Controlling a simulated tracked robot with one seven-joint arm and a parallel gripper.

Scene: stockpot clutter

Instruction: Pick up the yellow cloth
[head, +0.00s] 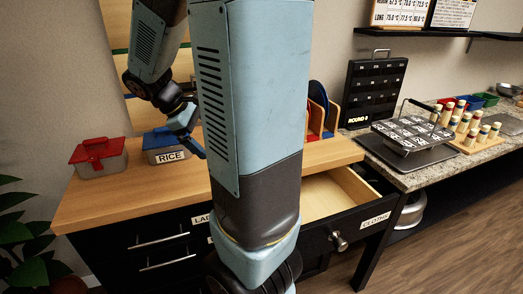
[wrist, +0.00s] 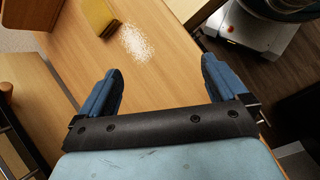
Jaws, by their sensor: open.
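A folded yellow cloth (wrist: 97,16) lies on the wooden counter top (wrist: 75,55) near the top edge of the wrist view. My gripper (wrist: 162,65) is open, with its two blue fingers apart and nothing between them. The cloth is beyond the left finger, up and to the left, and apart from the gripper. In the head view my arm covers the middle of the counter, and I cannot see the cloth there.
White grains (wrist: 137,42) are spilled just right of the cloth. A red-lidded box (head: 99,158) and a blue box labelled RICE (head: 165,147) stand at the counter's left back. An open drawer (head: 335,197) labelled CLOTHS juts out at the front right; its visible inside looks empty.

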